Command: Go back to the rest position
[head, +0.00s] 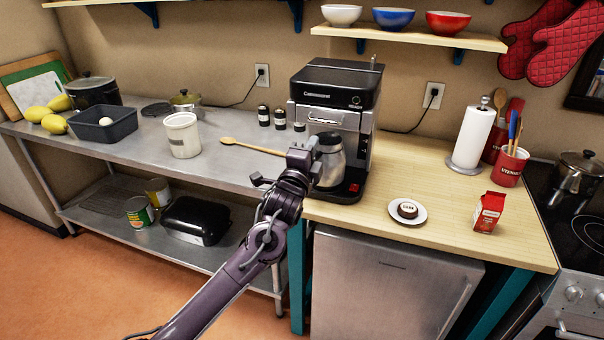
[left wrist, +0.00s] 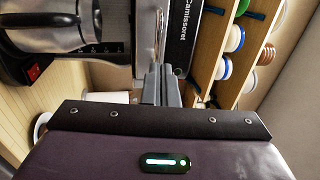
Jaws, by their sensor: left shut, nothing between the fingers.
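My left gripper (head: 302,158) is shut and empty, held in front of the coffee maker (head: 336,92). In the left wrist view the fingers (left wrist: 161,88) are together, with the coffee maker close beyond them. From the head view I cannot tell whether the fingers touch the machine. The metal carafe (head: 330,162) stands in the coffee maker, partly hidden behind my left gripper. It also shows in the left wrist view (left wrist: 50,22). A red switch (head: 354,188) is on the machine's base. My right gripper is in neither view.
A saucer (head: 422,215) with a dark round item and a red carton (head: 488,212) are on the wooden counter. The steel table (head: 225,180) at left holds a white tub (head: 182,135) and a wooden spoon (head: 250,147). A bowl shelf (head: 410,36) is above.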

